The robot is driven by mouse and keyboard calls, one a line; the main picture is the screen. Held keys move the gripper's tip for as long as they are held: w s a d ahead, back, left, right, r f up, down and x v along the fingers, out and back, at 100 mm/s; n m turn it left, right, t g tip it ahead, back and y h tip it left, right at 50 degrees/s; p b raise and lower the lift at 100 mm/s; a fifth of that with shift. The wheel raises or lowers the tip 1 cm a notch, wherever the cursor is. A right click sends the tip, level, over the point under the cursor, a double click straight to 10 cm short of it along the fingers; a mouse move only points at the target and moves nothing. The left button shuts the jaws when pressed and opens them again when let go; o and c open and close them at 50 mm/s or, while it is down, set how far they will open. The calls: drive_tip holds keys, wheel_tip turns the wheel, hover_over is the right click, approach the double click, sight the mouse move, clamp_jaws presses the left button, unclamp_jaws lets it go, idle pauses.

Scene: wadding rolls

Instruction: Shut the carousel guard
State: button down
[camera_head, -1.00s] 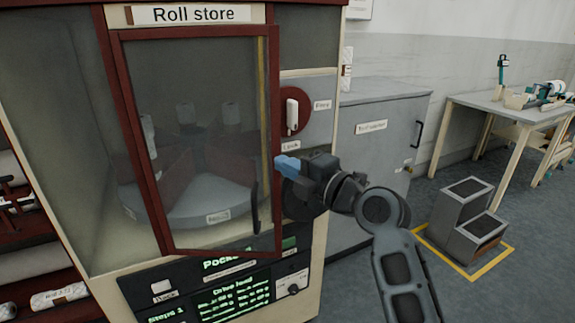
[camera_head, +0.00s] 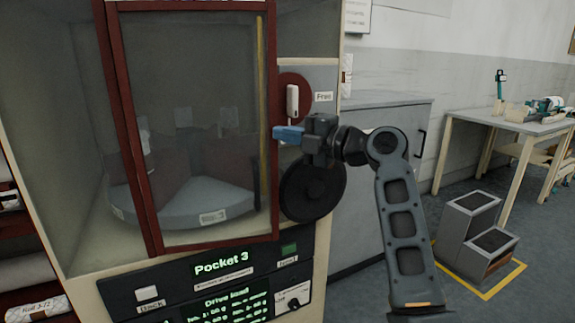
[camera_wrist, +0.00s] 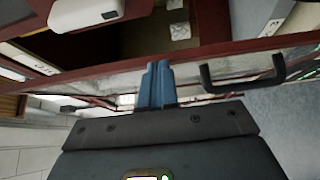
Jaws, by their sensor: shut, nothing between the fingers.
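The carousel guard (camera_head: 268,60) is a red-framed clear door on the roll store, with the grey carousel (camera_head: 180,208) visible behind it. In the wrist view its red frame (camera_wrist: 225,50) crosses the picture, with a dark handle (camera_wrist: 243,76) to the right of my fingers. Parts of the cabinet show beyond that frame, so the guard looks ajar; the size of the gap is unclear. My gripper (camera_head: 288,133) is shut and empty, its blue fingertips at the guard's right edge; they also show in the wrist view (camera_wrist: 156,84). Contact is not certain.
A white latch (camera_head: 292,100) on a red disc sits right of the guard, beside a "Free" label. The control panel (camera_head: 220,285) below reads "Pocket 3". A grey cabinet (camera_head: 385,100), steps (camera_head: 468,225) and a workbench (camera_head: 515,120) stand to the right.

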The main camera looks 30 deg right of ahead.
drive_tip(key=shift+w+d+b, duration=0.2)
drive_tip(key=shift+w+b, duration=0.4)
drive_tip(key=shift+w, duration=0.1)
drive_tip(key=shift+w+d+b, duration=0.2)
drive_tip(key=shift+w+b, duration=0.35)
drive_tip(key=shift+w, duration=0.1)
drive_tip(key=shift+w+d+b, duration=0.2)
drive_tip(key=shift+w+b, duration=0.4)
drive_tip(key=shift+w, duration=0.1)
drive_tip(key=shift+s, duration=0.1)
